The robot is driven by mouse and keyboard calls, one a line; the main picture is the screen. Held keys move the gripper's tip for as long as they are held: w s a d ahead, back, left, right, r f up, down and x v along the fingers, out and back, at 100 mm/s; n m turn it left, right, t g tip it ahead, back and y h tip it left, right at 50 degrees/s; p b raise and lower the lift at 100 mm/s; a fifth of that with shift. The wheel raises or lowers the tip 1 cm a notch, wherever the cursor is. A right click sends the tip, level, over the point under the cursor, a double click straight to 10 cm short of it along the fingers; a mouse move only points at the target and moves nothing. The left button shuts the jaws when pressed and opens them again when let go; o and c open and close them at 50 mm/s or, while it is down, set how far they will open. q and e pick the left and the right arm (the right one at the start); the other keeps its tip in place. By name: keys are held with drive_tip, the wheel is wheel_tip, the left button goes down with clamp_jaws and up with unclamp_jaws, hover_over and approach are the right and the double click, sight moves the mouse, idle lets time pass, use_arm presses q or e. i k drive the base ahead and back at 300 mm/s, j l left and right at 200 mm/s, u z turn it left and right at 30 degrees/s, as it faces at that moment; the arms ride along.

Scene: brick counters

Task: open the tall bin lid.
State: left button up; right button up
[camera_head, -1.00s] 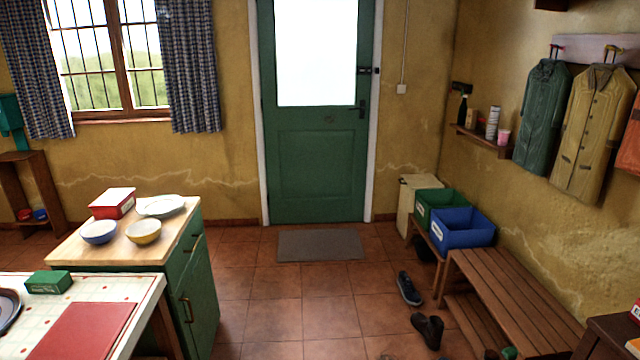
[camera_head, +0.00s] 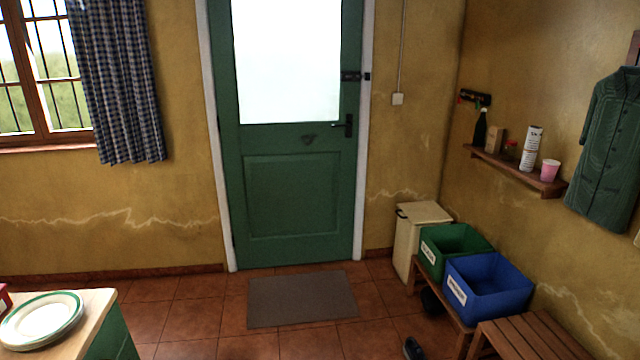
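The tall bin (camera_head: 402,243) is cream-coloured and stands upright against the back wall, right of the green door. Its flat lid (camera_head: 425,213) looks closed, with a small dark handle or catch at its left edge. The green crate beside it hides part of its right side. Neither of my grippers shows in the head view.
A green crate (camera_head: 456,240) and a blue crate (camera_head: 490,287) sit on a low wooden bench right of the bin. A doormat (camera_head: 302,298) lies before the door (camera_head: 293,195). A shoe (camera_head: 412,348) is on the floor. A counter with plates (camera_head: 42,318) stands at lower left.

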sight(421, 213)
drive_tip(key=i, duration=1.95)
